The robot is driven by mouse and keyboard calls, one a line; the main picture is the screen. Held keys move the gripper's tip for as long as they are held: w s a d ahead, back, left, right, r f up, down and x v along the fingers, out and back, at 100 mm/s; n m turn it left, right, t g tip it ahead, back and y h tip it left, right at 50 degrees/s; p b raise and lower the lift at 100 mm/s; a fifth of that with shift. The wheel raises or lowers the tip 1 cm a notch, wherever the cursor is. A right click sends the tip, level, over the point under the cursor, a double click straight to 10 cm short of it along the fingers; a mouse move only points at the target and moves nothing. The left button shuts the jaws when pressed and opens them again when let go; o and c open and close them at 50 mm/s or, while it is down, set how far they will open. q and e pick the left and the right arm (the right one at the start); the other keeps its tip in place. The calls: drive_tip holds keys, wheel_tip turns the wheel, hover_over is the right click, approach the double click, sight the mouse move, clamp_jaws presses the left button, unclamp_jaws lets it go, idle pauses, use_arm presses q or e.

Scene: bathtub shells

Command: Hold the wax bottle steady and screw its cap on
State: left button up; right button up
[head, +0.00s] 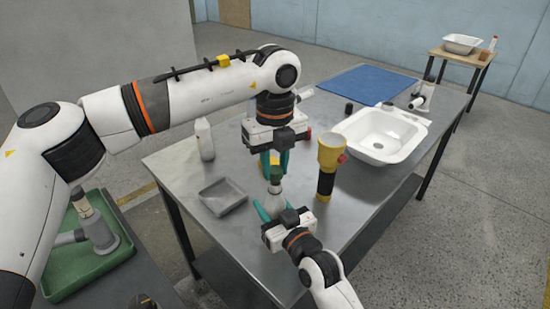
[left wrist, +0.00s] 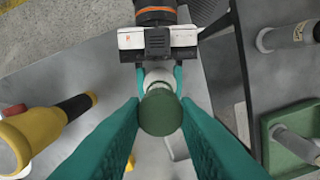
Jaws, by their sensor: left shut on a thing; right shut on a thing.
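The pale wax bottle (head: 274,193) stands upright near the front of the metal table. My right gripper (head: 271,211) is shut on its body from the front, with teal fingers on either side; these also show in the left wrist view beyond the cap. The dark green cap (left wrist: 161,112) is at the top of the bottle, in line with it. My left gripper (head: 276,165) points down from above and is shut on the cap (head: 276,174). The fingers hide part of the cap, and I cannot tell how far it is threaded.
A yellow and black tool (head: 328,168) stands close on the right, with a white basin (head: 373,150) beyond. A grey tray (head: 222,195) and white bottle (head: 205,140) are on the left. A blue mat (head: 366,84) lies at the back. A green tray (head: 104,263) is front left.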

idle(0.4)
use_arm(q)
drive_tip(key=shift+f, duration=0.85)
drive_tip(key=shift+f, duration=0.6)
